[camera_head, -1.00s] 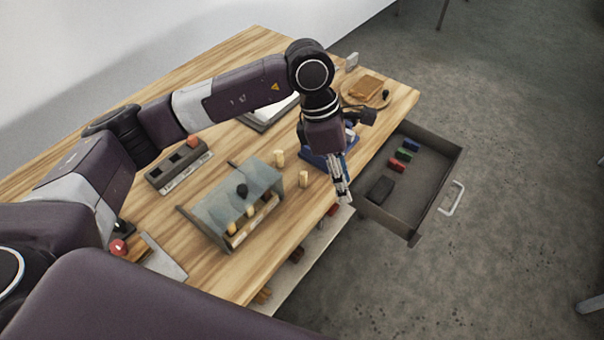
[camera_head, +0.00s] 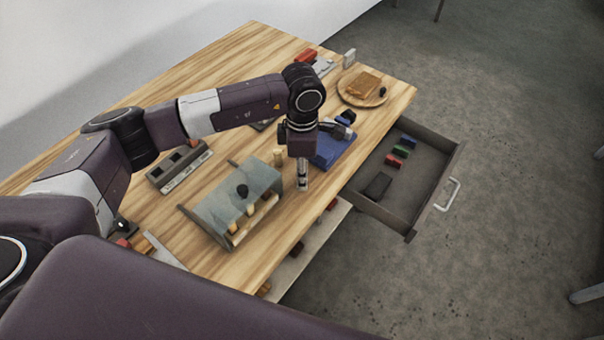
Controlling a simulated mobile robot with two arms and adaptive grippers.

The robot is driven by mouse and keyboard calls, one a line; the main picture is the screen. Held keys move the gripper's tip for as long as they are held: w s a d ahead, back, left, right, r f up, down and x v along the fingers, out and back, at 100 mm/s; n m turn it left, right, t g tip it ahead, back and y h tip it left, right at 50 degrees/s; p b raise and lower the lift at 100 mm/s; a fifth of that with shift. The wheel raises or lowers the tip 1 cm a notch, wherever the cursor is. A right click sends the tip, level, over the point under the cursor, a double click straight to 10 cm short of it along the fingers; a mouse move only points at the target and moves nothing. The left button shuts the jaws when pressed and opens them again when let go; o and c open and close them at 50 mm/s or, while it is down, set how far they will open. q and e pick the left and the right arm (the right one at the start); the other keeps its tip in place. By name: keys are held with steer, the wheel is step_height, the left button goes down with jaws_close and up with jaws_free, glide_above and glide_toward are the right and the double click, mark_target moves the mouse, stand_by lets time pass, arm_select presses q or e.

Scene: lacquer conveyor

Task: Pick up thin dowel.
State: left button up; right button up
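My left gripper (camera_head: 302,178) points straight down over the wooden table, right of the grey box. A pale upright dowel that stood at this spot in the earlier view is now mostly hidden by the fingers. I cannot tell whether the fingers are around it or closed on it. Another pale dowel (camera_head: 278,156) stands behind the grey box, left of the gripper. More pale pegs (camera_head: 250,210) show in the open front of the box. Which one is the thin dowel is too small to tell. My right gripper is not in view.
The grey box (camera_head: 215,200) with a black knob stands close left of the gripper. A blue tray (camera_head: 345,140) lies behind it. An open drawer (camera_head: 445,180) holding several blocks juts out at right. A round board (camera_head: 349,97) lies at the back right.

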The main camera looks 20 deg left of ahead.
arm_select(q)
steer(key=c, duration=0.8)
steer(key=shift+c, duration=0.3)
steer(key=shift+r, duration=0.1)
